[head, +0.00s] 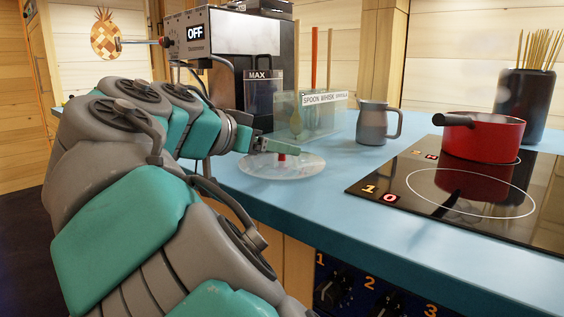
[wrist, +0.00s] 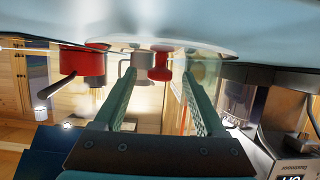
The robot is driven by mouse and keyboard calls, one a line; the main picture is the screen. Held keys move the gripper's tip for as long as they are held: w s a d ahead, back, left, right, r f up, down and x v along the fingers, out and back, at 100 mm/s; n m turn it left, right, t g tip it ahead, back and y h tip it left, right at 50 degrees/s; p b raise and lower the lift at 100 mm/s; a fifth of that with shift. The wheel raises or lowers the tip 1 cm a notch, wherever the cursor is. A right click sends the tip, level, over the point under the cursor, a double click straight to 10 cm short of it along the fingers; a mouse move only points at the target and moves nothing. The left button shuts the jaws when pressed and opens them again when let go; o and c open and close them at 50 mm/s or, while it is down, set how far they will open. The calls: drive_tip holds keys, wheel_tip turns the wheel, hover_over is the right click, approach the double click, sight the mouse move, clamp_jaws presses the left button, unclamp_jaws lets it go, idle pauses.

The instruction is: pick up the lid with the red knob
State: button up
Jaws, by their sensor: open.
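The lid (head: 305,168) is a clear round disc with a red knob (head: 282,158), lying flat on the blue counter with its knob up. My gripper (head: 292,149) is open and empty, low over the lid at knob height. The wrist view is upside down. There the lid (wrist: 205,44) hangs from the top and the red knob (wrist: 160,66) appears in the gap between the two fingertips of my gripper (wrist: 158,76). Both fingers look clear of the knob. I cannot tell whether the knob is between the tips or just beyond them.
A clear spoon holder (head: 310,117) stands right behind the lid. A grey jug (head: 374,124) is to the right. A red pot (head: 484,138) sits on the black hob (head: 415,190). A coffee machine (head: 228,50) stands at the left. The counter in front of the lid is clear.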

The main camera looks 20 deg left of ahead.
drive_tip(key=shift+x, duration=1.2)
clamp_jaws()
